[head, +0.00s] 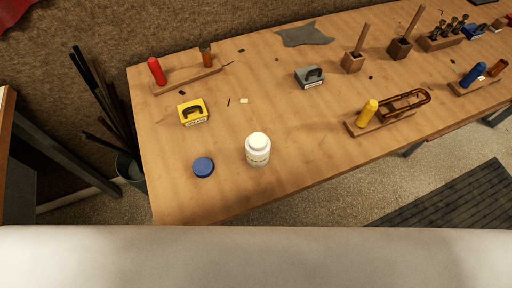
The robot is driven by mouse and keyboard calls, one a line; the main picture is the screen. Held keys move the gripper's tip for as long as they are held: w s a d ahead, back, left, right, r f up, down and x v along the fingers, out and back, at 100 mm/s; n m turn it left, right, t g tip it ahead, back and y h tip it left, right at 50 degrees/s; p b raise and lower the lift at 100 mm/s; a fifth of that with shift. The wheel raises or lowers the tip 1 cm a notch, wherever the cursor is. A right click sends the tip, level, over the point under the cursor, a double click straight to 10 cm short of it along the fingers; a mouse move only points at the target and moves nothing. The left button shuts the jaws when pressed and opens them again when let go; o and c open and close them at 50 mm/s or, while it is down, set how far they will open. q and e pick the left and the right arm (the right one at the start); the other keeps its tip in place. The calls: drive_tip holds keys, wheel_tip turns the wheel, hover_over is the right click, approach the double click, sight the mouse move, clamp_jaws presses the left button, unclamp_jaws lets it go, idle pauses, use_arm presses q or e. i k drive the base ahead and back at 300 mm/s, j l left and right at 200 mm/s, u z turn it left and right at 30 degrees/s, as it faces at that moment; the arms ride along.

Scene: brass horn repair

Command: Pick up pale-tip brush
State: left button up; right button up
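Two wooden handles stand tilted in square wooden blocks at the back right of the bench. The nearer handle (361,42) rises from a lighter brown block (352,63). The other handle (412,22) rises from a darker block (400,48) to its right. They may be brushes, but their lower ends are hidden in the blocks, and I cannot tell which has a pale tip. Neither of my grippers is in the head view.
The wooden bench (300,140) has a white bottle (258,150), blue disc (203,167), yellow block (193,111), grey block (310,77) and grey cloth (305,35). Racks hold a red handle (157,71), yellow handle (368,112) and blue handle (473,75).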

sight(367, 24)
drive_tip(key=l+u, duration=0.3)
drive_tip(key=l, duration=0.3)
drive_tip(key=l+u, duration=0.25)
drive_tip(key=l, duration=0.4)
drive_tip(key=k+l+u, duration=0.15)
drive_tip(key=l+u, duration=0.15)
drive_tip(key=l, duration=0.3)
